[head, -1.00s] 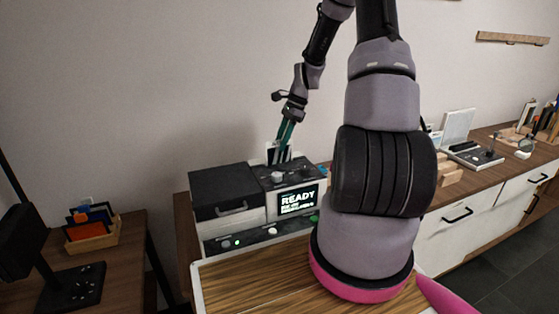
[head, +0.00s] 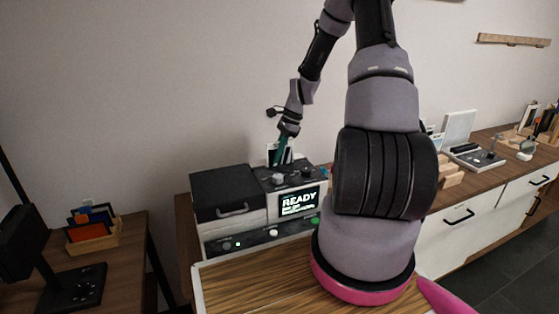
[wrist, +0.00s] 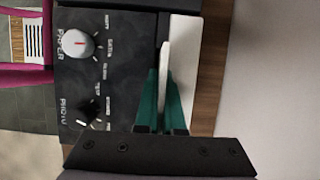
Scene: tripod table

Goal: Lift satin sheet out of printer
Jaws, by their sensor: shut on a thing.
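The printer (head: 228,190) is a black and light-grey machine with a lit READY display (head: 298,202). A white sheet (wrist: 165,55) stands edge-on at the printer's back edge in the wrist view. My gripper (wrist: 163,75) has teal fingers closed on this sheet from both sides. In the head view my gripper (head: 281,160) is low behind the printer's control panel, against a white upright piece. The sheet's lower part is hidden, so I cannot tell how deep it sits in the printer.
A white upright panel (wrist: 184,80) stands right beside the sheet. Two knobs (wrist: 78,43) are on the printer's top. A wooden card holder (head: 93,238) sits on the left table. The wall is close behind the printer; the air above is free.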

